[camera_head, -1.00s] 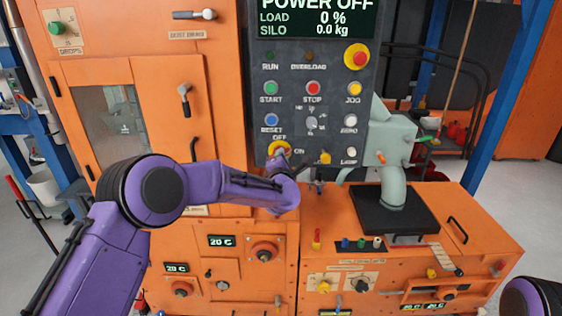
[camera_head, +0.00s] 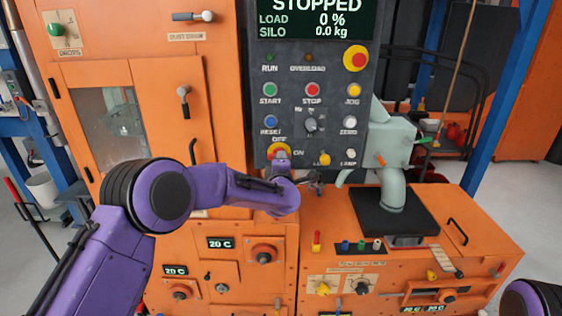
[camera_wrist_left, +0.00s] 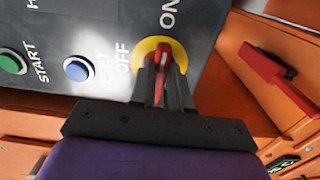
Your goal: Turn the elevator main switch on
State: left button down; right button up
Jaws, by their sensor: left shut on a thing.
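The main switch is a red handle (camera_wrist_left: 161,62) on a yellow disc (camera_wrist_left: 150,45), between the OFF and ON marks at the panel's lower left. In the head view its yellow disc (camera_head: 279,147) shows just above my left wrist. In the wrist view, the handle lies in line with the ON mark. My left gripper (camera_wrist_left: 164,78) is shut on the handle, one finger on each side. In the head view the left gripper (camera_head: 281,158) is mostly hidden by its own wrist. The display (camera_head: 313,16) reads STOPPED, LOAD 0 %, SILO 0.0 kg. My right gripper is out of view.
The dark panel (camera_head: 262,110) carries START, STOP, RESET and other buttons close by. A red emergency button (camera_head: 358,58) sits at its upper right. An orange bench (camera_head: 333,222) with a grey machine (camera_head: 388,150) stands to the right below.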

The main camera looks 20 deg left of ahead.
pick_arm(q)
jog(key=c, duration=1.1)
grip_release()
jog(key=b+v, duration=0.2)
jog(key=v, duration=0.8)
jog(key=shift+s+d+b, duration=0.1)
jog(key=shift+s+b, duration=0.2)
jog(key=shift+b, duration=0.1)
